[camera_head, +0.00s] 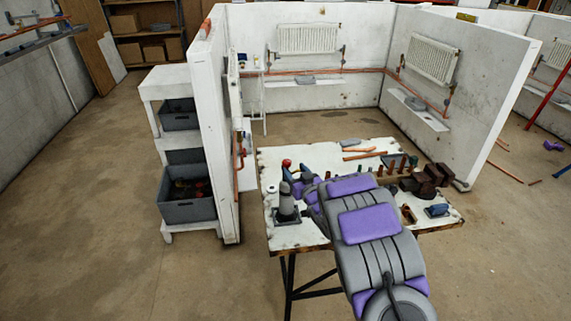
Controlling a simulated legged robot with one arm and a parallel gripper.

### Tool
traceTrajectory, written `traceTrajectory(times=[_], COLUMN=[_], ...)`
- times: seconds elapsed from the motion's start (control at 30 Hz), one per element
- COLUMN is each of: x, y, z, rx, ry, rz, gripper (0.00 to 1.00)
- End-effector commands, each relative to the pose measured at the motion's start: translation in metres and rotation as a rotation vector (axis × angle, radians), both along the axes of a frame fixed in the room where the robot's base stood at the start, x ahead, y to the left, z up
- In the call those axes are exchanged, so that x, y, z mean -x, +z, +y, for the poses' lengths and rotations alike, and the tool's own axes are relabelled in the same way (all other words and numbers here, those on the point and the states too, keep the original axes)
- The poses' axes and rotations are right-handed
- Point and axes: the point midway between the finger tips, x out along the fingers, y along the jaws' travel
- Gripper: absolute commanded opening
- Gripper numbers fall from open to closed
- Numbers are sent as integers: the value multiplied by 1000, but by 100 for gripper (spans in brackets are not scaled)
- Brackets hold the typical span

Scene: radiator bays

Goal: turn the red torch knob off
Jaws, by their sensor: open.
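A small red round part (287,163), which looks like the red torch knob, shows near the left edge of the workbench (273,158). The torch body cannot be made out clearly at this size. My purple and grey arm reaches over the bench from the lower right. My gripper (295,177) is at its far end, open, close to the red part and just below it in the picture. I cannot tell whether they touch. The arm hides much of the bench's middle and front.
A grey cone-shaped thing (286,203) stands on the bench's left side. Brown blocks (432,178), copper pipes (362,154) and small tools lie at the right and back. White bay walls (212,120) rise behind and left. A shelf with grey crates (187,211) stands at left.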

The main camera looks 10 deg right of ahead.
Motion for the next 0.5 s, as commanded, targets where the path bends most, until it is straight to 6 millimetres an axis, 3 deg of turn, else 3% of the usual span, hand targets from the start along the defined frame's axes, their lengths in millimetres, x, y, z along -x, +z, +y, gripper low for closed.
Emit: traceTrajectory(times=[0.3, 0.5], x=[-41, -57], y=[-3, -1], z=[22, 24], rx=[8, 7], ry=[2, 1], rz=[3, 2], gripper=[58, 58])
